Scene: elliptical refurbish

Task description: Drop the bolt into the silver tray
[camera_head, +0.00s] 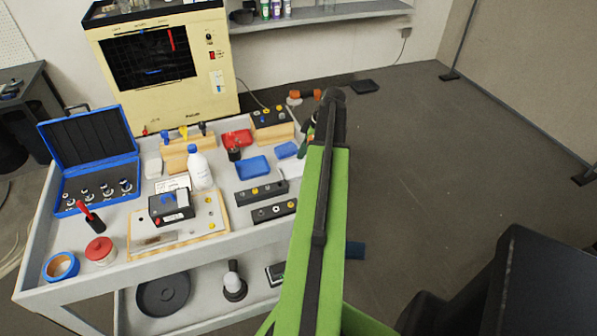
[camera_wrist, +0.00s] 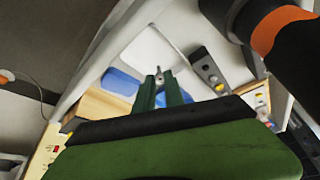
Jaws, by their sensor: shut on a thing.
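My gripper (camera_wrist: 159,78) shows in the wrist view as two dark green fingers close together. A small grey piece, seemingly the bolt (camera_wrist: 159,72), shows between their tips; little of it is visible. A pale, shallow tray (camera_wrist: 148,50), likely the silver tray, lies beyond the fingertips in the wrist view. The fingertips overlap its near end in the picture; I cannot tell the height between them. In the head view the pale tray (camera_head: 291,168) is partly hidden by my green arm, and the bolt is hidden.
The cart top (camera_head: 130,278) is crowded. Blue trays (camera_head: 253,167), a white bottle (camera_head: 199,170), dark button boxes (camera_head: 274,211) and an open blue case (camera_head: 84,145) stand left of my arm. Floor (camera_head: 430,150) to the right is mostly clear.

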